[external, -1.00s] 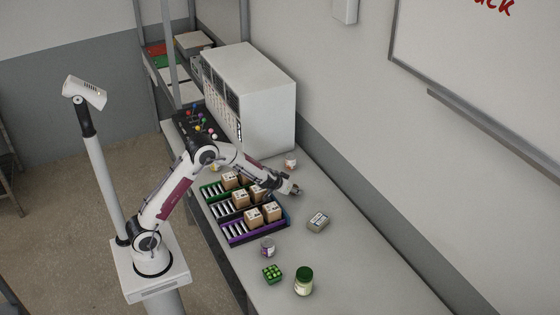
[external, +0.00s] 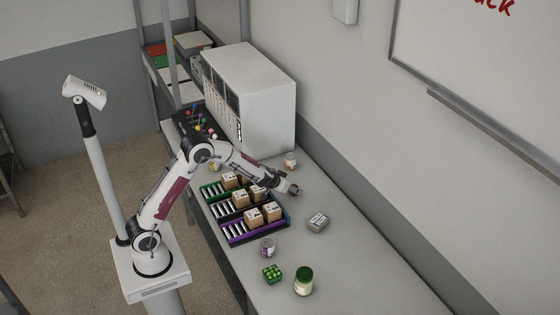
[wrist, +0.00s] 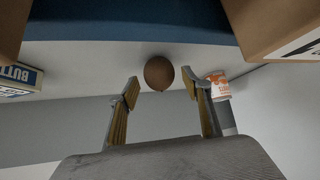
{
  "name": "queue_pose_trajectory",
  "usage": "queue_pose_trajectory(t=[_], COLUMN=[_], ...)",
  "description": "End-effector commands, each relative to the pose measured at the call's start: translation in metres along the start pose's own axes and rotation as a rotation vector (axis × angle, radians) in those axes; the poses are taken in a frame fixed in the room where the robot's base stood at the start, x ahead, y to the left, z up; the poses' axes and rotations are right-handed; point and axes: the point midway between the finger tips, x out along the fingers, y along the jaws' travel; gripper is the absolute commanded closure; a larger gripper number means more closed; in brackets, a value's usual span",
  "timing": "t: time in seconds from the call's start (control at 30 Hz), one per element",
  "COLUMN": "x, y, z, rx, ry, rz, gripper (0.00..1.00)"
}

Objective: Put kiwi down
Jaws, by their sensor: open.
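The kiwi (wrist: 159,72) is a round brown fruit in the wrist view, on the pale table surface close to the blue edge of the rack. My gripper (wrist: 160,88) is open, with one finger on each side of the kiwi's near part and a visible gap on both sides. In the external view my gripper (external: 293,189) is low over the table, just right of the rack.
The rack of brown boxes (external: 232,239) stands left of my gripper. A butter box (external: 317,222) lies nearer the camera, and an orange-and-white cup (external: 290,162) stands behind. A green-lidded jar (external: 304,282) is farther front. The table right of the butter box is clear.

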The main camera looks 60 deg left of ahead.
Motion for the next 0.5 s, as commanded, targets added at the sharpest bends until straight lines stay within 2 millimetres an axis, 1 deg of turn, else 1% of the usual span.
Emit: queue_pose_trajectory(t=[0.1, 0.5], x=[-0.013, -0.054], y=[0.000, 0.000], z=[0.000, 0.000], rx=[-0.002, -0.001], ry=[0.001, 0.000], rz=[0.000, 0.000], gripper=[0.51, 0.51])
